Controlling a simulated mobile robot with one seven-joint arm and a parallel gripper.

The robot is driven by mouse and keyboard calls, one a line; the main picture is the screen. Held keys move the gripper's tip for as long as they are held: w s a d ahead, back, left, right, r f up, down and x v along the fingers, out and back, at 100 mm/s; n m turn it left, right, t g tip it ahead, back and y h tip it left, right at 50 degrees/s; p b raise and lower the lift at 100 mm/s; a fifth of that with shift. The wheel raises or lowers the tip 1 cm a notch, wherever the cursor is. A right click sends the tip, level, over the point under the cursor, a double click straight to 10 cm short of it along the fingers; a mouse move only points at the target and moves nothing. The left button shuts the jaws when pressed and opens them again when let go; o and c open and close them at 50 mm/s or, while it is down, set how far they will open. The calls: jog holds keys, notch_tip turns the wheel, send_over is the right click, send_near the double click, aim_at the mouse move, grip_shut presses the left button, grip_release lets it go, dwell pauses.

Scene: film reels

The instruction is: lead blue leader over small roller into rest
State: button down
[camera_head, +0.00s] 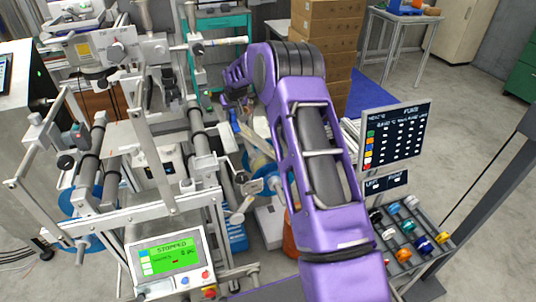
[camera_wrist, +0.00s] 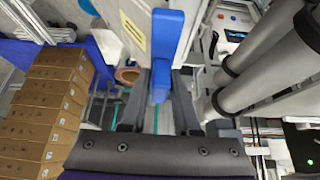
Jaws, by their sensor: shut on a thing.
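In the wrist view, my gripper (camera_wrist: 158,92) has its two dark fingers closed around the lower end of an upright blue piece (camera_wrist: 167,42), which looks like the blue leader's end. A pale flat panel or strip stands just behind it. Thick grey rollers (camera_wrist: 270,62) with dark bands lie to the right, apart from the fingers. In the head view, my purple arm reaches away over the machine's right side and hides most of the gripper and what it holds. Long rollers (camera_head: 200,125) show left of the arm. I cannot tell which part is the small roller or the rest.
A machine screen (camera_head: 168,257) reads STOPPED. A dark sign board (camera_head: 395,135) stands right of my arm, above a rack (camera_head: 437,262) of coloured pieces. Cardboard boxes (camera_head: 325,35) are stacked behind the arm and show at left in the wrist view (camera_wrist: 45,110). Floor is clear at right.

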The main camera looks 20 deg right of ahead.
jog(key=shift+a+r+p, duration=0.4)
jog(key=shift+a+r, duration=0.9)
jog(key=shift+r, duration=0.1)
jog(key=shift+w+r, duration=0.1)
jog(key=shift+w, duration=0.05)
dwell(1.1)
